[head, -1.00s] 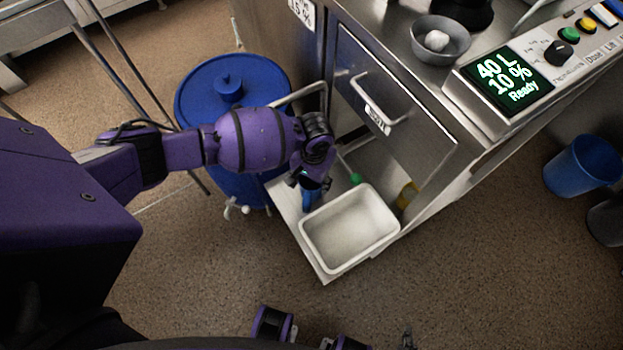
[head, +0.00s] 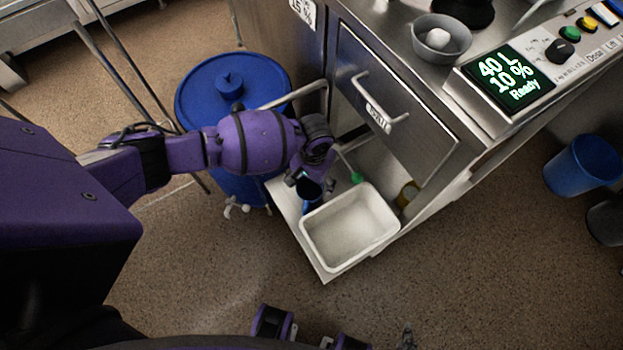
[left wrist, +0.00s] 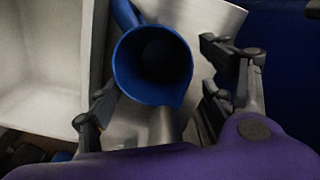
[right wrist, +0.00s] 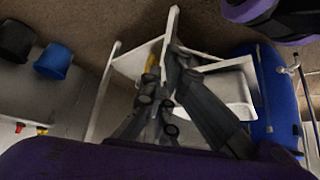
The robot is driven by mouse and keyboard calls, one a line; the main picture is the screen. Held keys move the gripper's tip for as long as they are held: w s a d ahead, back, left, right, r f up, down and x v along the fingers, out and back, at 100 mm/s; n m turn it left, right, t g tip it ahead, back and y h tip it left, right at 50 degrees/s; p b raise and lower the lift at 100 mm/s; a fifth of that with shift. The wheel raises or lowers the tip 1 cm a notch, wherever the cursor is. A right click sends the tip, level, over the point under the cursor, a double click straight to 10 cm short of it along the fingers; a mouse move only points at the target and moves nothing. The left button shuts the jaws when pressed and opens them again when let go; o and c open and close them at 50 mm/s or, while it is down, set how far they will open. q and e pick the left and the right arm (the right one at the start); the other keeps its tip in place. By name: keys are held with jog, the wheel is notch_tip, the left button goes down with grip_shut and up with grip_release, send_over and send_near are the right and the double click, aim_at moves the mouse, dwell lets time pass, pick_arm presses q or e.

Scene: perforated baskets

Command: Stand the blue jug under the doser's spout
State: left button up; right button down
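The blue jug (head: 312,193) stands on the steel shelf (head: 322,270), low in the opened cabinet, beside a white tub. In the left wrist view the open mouth of the jug (left wrist: 153,65) faces the camera. My left gripper (head: 306,178) is at the jug. Its fingers (left wrist: 160,95) are spread on either side of it, with a visible gap on the right. A steel cylinder (left wrist: 165,125) shows by the jug's rim; I cannot tell whether it is the spout. My right gripper (right wrist: 158,95) is away from the jug, its fingers close together; their gap is unclear.
The white tub (head: 350,228) is right of the jug. A blue lidded drum (head: 250,85) stands left of the cabinet. The control panel (head: 508,82) reads "40 L 10 % Ready". A grey bowl (head: 440,40) is on top. A blue bin (head: 582,163) stands at right.

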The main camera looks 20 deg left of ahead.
pick_arm(q)
jog(key=shift+s+f, duration=0.1)
jog(key=r+p, duration=0.2)
jog(key=r, duration=1.1)
jog(key=shift+d+r, duration=0.15)
jog(key=shift+d, duration=0.05)
